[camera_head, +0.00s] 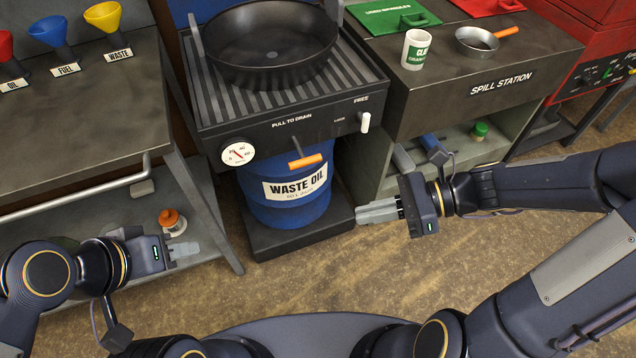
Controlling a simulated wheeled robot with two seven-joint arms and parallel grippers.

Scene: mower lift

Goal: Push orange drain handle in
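The orange drain handle (305,161) is a short bar on a dark stem at the front of the drain unit (262,133), below the "PULL TO DRAIN" label. It stands out in front of the blue waste oil drum (290,205). My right gripper (362,214) is to the right of and lower than the handle, apart from it, pointing left. Its fingers look close together and hold nothing visible. My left gripper (186,254) is far to the left and lower, near the left bench's lower shelf, also with fingers close together and empty.
A black pan (268,48) sits on the ribbed top. The left bench (80,110) and the spill station (480,85) flank the unit. The floor in front is clear.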

